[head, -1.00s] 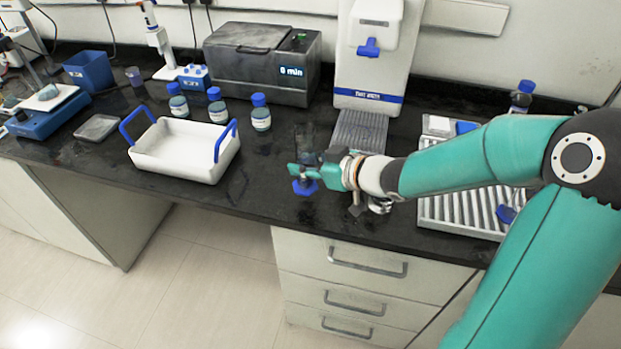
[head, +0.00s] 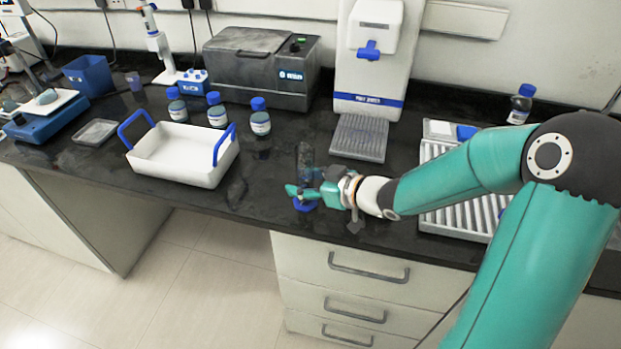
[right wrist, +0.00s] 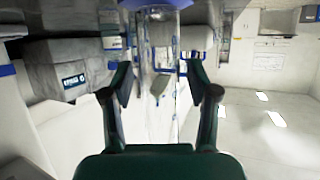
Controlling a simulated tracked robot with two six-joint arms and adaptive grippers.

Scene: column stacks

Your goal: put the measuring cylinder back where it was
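The measuring cylinder (head: 305,160) is clear and upright, with a blue foot (head: 304,205), near the front edge of the bench. My right gripper (head: 308,192) reaches in from the right and has its fingers around the cylinder, low down, just above the foot. In the right wrist view the clear tube (right wrist: 160,105) runs between the two dark fingers, which look closed on it. I cannot tell whether the foot touches the bench. My left gripper is not in view.
A white tray with blue handles (head: 190,177) stands to the left, with blue-capped bottles (head: 217,115) behind it. A grey ribbed mat (head: 358,140) lies before the white dispenser (head: 372,65). A ribbed rack (head: 437,222) lies under my right arm. The black bench (head: 268,165) is clear around the cylinder.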

